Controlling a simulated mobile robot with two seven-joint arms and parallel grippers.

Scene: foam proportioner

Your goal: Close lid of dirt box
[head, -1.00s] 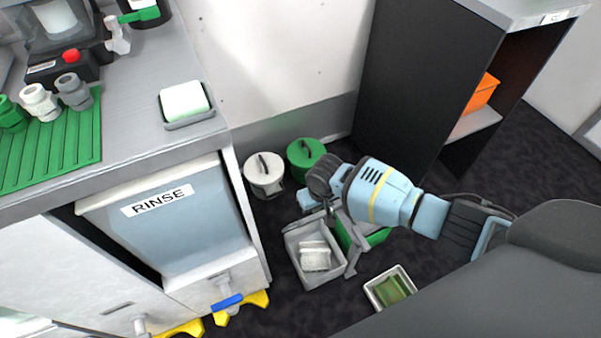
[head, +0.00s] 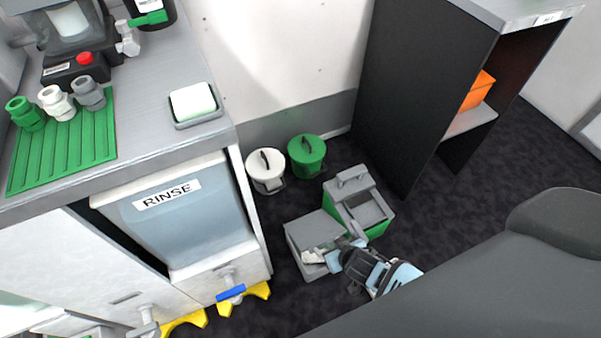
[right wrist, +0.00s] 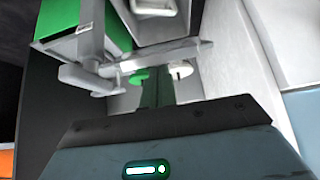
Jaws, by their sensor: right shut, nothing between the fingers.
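A grey box (head: 296,257) stands on the dark floor beside the cabinet. A flat grey panel (head: 313,228) spans its back part; I cannot tell whether this is its lid. Whitish contents (head: 313,257) show at its front. Right of it is a green box (head: 377,232) with a grey top; a grey handled piece (head: 350,183) stands at its back. My right gripper (head: 343,252) is shut and empty at the grey box's front right edge; contact is unclear. The right wrist view shows the green box (right wrist: 60,18) and the grey box (right wrist: 165,28) close by. My left gripper is not seen.
A white bucket (head: 266,172) and a green bucket (head: 307,155) stand by the wall behind the boxes. The cabinet with the RINSE bin (head: 185,225) is close on the left. A black shelf (head: 405,95) rises behind right.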

